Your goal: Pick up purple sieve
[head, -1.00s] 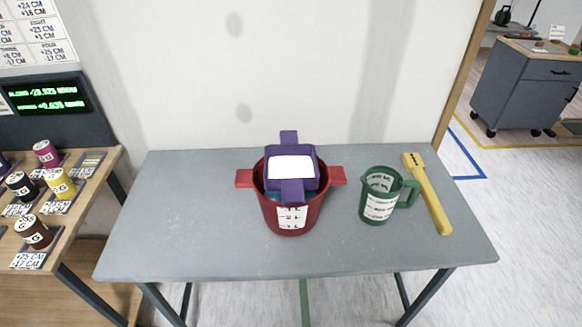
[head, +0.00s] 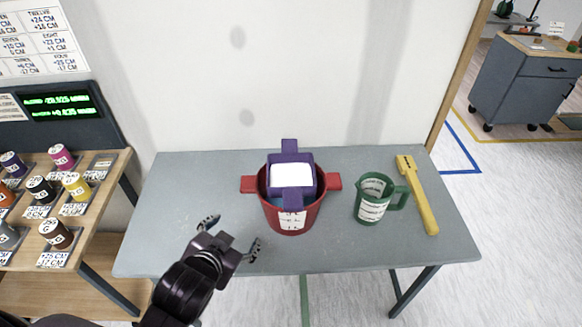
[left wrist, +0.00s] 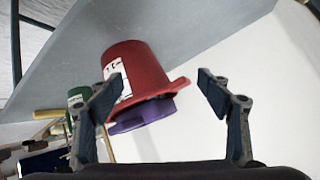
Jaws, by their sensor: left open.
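The purple sieve (head: 290,203) rests across the top of the red pot (head: 271,213) on the grey table, with a white area in its middle. In the left wrist view the sieve (left wrist: 140,118) shows as a purple piece at the rim of the red pot (left wrist: 138,72), and the picture is turned nearly upside down. My left gripper (head: 231,234) is open and empty, to the left of the pot and nearer the table's front edge. It does not touch the pot or the sieve. My right gripper is not in view.
A green measuring jug (head: 371,205) stands right of the pot, and a yellow tool (head: 420,200) lies beyond it. The grey table (head: 190,190) is clear on its left side. A wooden stand (head: 110,215) with several small paint cans is at the left.

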